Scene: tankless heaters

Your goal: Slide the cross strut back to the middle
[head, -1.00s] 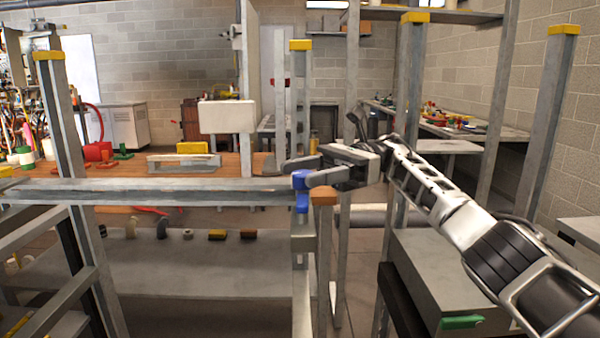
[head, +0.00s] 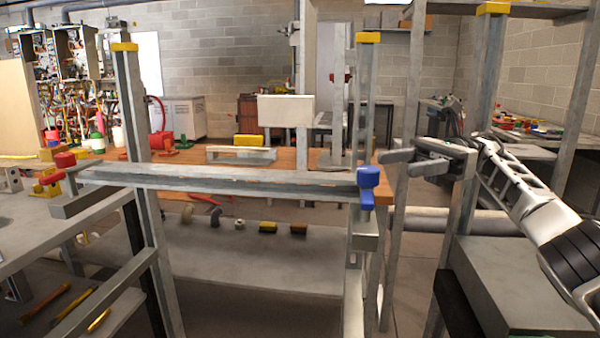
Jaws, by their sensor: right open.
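The cross strut (head: 240,180) is a long grey metal bar lying level across the frame between two upright posts with yellow caps. Its left end sticks out past the left post (head: 130,95). A blue fitting (head: 368,178) sits at its right end, by the right post (head: 367,60). My right gripper (head: 385,162) is just right of the blue fitting and slightly above it in the picture. Its jaws are open and empty, with a small gap seen between fingers and fitting. My left gripper is not in view.
A grey bench (head: 40,225) with red and yellow parts stands at the left, near the strut's left end. A low grey shelf (head: 250,265) lies below the strut. A grey box (head: 525,280) is under my right arm. More uprights stand behind my right gripper.

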